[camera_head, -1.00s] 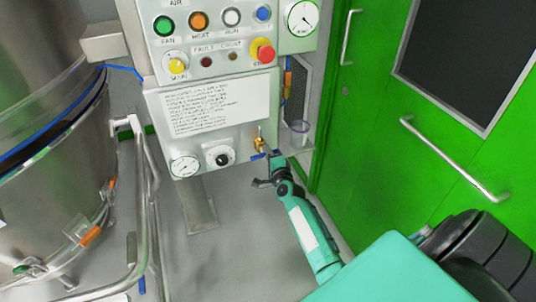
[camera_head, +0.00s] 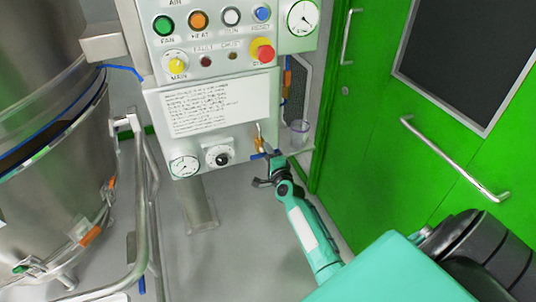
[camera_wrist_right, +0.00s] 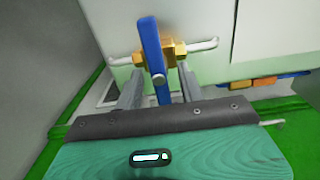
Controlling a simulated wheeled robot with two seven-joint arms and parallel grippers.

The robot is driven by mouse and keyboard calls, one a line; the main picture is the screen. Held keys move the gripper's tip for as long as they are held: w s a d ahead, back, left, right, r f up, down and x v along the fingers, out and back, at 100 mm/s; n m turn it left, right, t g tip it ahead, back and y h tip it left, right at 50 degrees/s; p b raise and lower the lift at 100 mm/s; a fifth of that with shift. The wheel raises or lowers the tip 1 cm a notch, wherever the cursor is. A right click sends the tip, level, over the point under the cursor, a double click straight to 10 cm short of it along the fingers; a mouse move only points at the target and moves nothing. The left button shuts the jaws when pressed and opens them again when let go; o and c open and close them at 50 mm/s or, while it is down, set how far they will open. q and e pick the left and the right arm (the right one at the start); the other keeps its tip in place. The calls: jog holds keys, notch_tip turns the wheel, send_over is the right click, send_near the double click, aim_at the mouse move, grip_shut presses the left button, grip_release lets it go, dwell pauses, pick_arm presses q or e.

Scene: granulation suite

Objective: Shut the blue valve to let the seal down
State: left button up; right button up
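The blue valve lever (camera_head: 262,155) sits on a brass valve body (camera_head: 260,144) at the lower right of the control panel. In the right wrist view the lever (camera_wrist_right: 151,45) lies across the line of the thin pipe through the brass body (camera_wrist_right: 172,53). My right gripper (camera_head: 268,172) is at the lever in the head view. In the wrist view its two fingers (camera_wrist_right: 160,88) are apart, one on each side of the lever's near end, with visible gaps. My left gripper is out of view.
The grey control panel (camera_head: 222,140) carries lamps, knobs and gauges. A steel vessel (camera_head: 50,190) with a dark gap under its blue ring stands at left, beside a tubular frame (camera_head: 140,220). Green doors (camera_head: 390,140) fill the right. A clear cup (camera_head: 299,132) is near the valve.

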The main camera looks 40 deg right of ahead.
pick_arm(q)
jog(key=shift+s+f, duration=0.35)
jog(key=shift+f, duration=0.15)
pick_arm(e)
jog(key=v, duration=1.4)
jog(key=shift+w, duration=0.1)
